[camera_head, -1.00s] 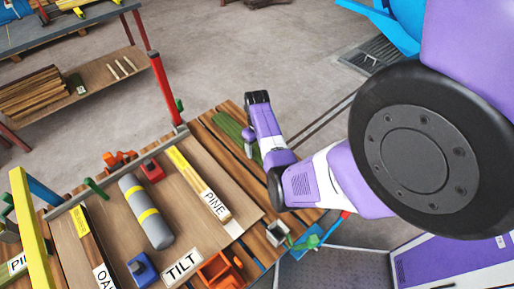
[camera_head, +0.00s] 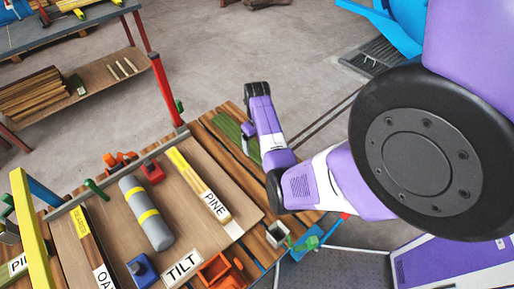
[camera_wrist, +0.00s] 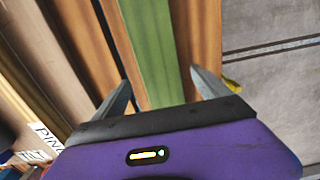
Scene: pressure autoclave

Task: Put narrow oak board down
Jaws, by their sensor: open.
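A narrow board marked OAK (camera_head: 92,238), dark with a yellow end label, lies at the left of the tilted panel; its lower end is cut off by the picture edge. My gripper shows in the wrist view (camera_wrist: 163,90), its two fingers spread wide apart with nothing held. The fingers are over the slatted strip of the bench, with a green slat (camera_wrist: 150,50) between them and brown slats on both sides. The green slat also shows in the head view (camera_head: 228,125), partly behind my arm. The fingertips are hidden in the head view. I cannot tell whether they touch the slats.
A PINE board (camera_head: 196,180), a grey cylinder with yellow bands (camera_head: 146,214), a blue block (camera_head: 142,270) and a TILT sign (camera_head: 182,267) are on the panel (camera_head: 186,228). A red post (camera_head: 162,90) stands at the bench's far corner. Open floor lies beyond.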

